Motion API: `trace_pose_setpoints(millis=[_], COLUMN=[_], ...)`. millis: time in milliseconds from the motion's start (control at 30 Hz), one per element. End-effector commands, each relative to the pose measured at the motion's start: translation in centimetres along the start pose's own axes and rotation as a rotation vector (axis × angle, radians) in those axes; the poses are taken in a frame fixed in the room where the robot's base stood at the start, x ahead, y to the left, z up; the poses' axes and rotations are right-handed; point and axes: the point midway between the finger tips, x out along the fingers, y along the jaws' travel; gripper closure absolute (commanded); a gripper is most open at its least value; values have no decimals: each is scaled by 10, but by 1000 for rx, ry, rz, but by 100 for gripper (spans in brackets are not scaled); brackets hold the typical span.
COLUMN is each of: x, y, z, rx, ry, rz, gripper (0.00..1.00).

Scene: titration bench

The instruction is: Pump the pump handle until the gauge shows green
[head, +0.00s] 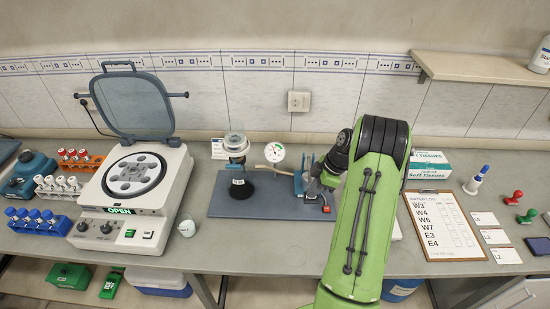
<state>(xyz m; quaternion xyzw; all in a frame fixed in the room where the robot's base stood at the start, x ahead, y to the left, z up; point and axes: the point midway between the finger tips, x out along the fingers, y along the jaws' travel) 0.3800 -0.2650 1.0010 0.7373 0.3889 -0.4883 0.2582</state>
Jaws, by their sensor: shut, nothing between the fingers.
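A small round white gauge (274,152) stands on the blue-grey board (235,208) at the middle of the bench. Its dial has a small coloured mark, but the needle is too small to read. A blue upright part (298,181), which looks like part of the pump, stands right of the gauge. My gripper (318,188) is beside it, to its right, shut with nothing held. My green arm covers the area to the right. I cannot make out the pump handle or tell whether my gripper touches it.
A glass jar (236,147) on a dark base stands left of the gauge. The front bench strip is mostly clear.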

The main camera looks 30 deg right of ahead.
Motion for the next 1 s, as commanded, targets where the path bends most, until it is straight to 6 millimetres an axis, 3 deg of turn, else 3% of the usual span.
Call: trace_pose_setpoints(millis=[133, 367, 1000], x=[13, 5, -64], y=[0, 0, 0], z=[6, 2, -26], rx=[1, 1, 2], ry=[0, -1, -1], rz=[-2, -1, 0], gripper=[100, 100, 100])
